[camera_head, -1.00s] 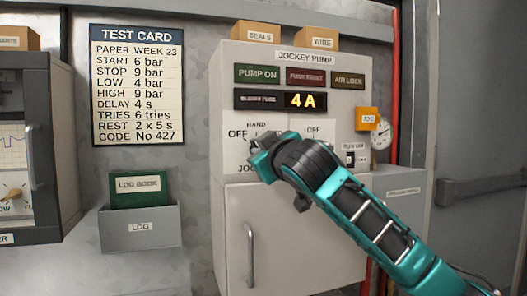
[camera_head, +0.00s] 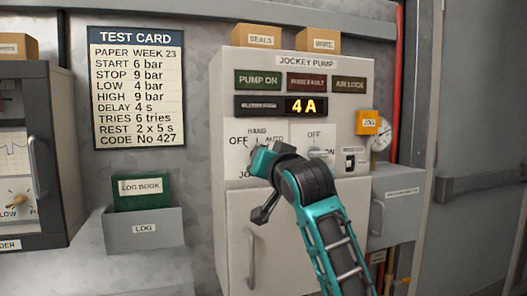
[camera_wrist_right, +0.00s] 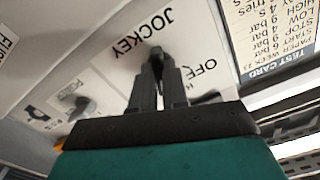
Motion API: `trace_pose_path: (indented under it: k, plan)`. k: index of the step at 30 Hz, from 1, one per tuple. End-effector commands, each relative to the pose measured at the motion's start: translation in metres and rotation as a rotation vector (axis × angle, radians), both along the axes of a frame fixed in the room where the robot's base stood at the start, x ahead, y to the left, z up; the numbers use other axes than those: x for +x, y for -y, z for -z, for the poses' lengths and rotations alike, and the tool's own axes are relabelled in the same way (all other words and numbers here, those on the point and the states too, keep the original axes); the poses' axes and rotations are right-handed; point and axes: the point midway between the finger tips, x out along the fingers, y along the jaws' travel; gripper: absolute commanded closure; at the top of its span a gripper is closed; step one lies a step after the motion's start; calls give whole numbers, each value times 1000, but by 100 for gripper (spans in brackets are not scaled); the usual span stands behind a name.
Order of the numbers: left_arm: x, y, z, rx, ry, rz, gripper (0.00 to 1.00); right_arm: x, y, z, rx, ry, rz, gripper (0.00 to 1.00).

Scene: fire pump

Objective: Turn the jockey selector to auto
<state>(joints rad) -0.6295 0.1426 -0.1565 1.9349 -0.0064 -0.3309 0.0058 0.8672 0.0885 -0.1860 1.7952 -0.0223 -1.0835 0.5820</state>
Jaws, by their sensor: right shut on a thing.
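The jockey selector is on a white plate (camera_head: 236,158) of the jockey pump cabinet, under the labels OFF, HAND and AUTO. My right gripper (camera_head: 255,160) is at the selector, mostly covering it in the head view. In the right wrist view the dark fingers of my right gripper (camera_wrist_right: 157,62) are shut on the dark selector knob (camera_wrist_right: 156,50), below the word JOCKEY. The fingers hide most of the knob, so I cannot tell which label it points to. My left gripper is in neither view.
A second switch (camera_head: 318,153) with an OFF label sits just right of the selector. The display (camera_head: 306,105) reads 4 A. A log tray (camera_head: 143,230) hangs at left.

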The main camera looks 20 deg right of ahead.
Motion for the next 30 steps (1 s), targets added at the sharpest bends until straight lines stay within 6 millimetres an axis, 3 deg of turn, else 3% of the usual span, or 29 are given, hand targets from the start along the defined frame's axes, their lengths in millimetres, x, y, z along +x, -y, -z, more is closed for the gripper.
trace_pose_path:
  k: [6,15,30]
  plan:
    - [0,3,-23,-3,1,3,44,0,-1,-3,196,-8,0,100]
    - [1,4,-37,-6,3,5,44,0,0,-3,395,-13,1,100]
    - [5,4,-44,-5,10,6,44,0,0,-1,501,-13,2,100]
